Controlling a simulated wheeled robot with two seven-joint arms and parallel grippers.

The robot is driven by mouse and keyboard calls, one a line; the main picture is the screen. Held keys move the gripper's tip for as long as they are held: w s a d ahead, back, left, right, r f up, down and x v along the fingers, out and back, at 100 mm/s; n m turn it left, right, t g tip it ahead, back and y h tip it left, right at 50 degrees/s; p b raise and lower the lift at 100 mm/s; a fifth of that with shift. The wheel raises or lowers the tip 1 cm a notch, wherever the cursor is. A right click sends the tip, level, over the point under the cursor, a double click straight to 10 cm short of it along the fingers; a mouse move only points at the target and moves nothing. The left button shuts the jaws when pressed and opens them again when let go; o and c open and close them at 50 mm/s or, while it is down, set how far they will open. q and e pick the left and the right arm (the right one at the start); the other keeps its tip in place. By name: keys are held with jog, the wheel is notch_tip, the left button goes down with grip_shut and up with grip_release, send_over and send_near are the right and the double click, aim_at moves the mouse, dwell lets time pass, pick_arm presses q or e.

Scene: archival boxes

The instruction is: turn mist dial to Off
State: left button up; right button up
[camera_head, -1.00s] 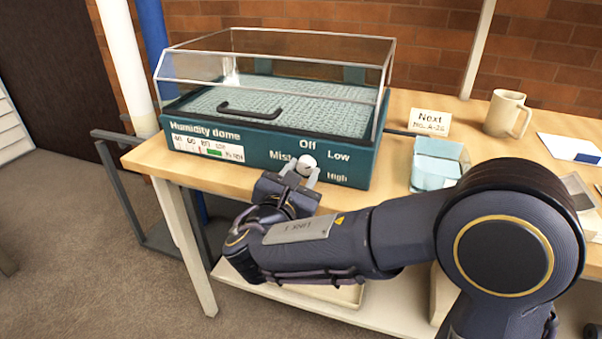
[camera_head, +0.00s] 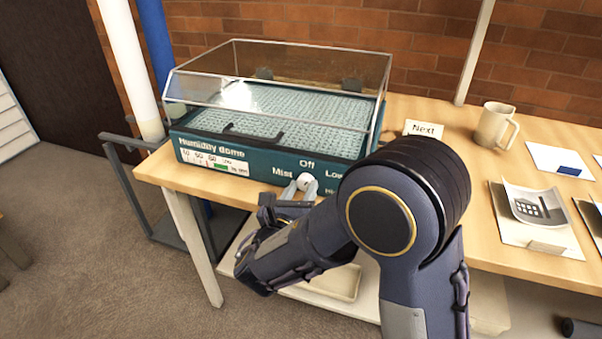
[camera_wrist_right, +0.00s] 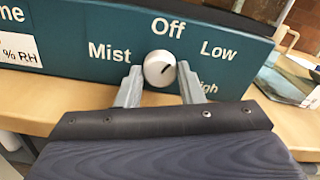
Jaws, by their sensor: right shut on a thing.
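The humidity dome (camera_head: 270,160) is a teal box with a clear lid, standing on the wooden table. Its white round mist dial (camera_head: 305,182) is on the front panel; the dial also shows in the right wrist view (camera_wrist_right: 160,68). "Mist" is printed left of it, "Off" above, "Low" to the upper right and "High" to the lower right, partly covered by a finger. A dark mark on the dial points up and right, roughly between Off and Low. My right gripper (camera_wrist_right: 159,82) is shut on the dial, one finger on each side. My left gripper is out of view.
Behind my right arm are a "Next" card (camera_head: 424,129) and a beige mug (camera_head: 495,125). Papers and a photo sheet (camera_head: 535,205) lie on the table at right. A grey metal frame (camera_head: 150,200) stands left of the table.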

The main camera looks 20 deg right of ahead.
jog(key=n+p, duration=0.4)
jog(key=p, duration=0.1)
jog(key=shift+r, duration=0.2)
jog(key=shift+f+n+p, duration=0.2)
jog(key=shift+n+p, duration=0.7)
jog(key=shift+p, duration=0.3)
jog(key=o, duration=1)
jog(key=v, duration=0.7)
jog(key=shift+s+a, duration=0.2)
jog(key=shift+s, duration=0.15)
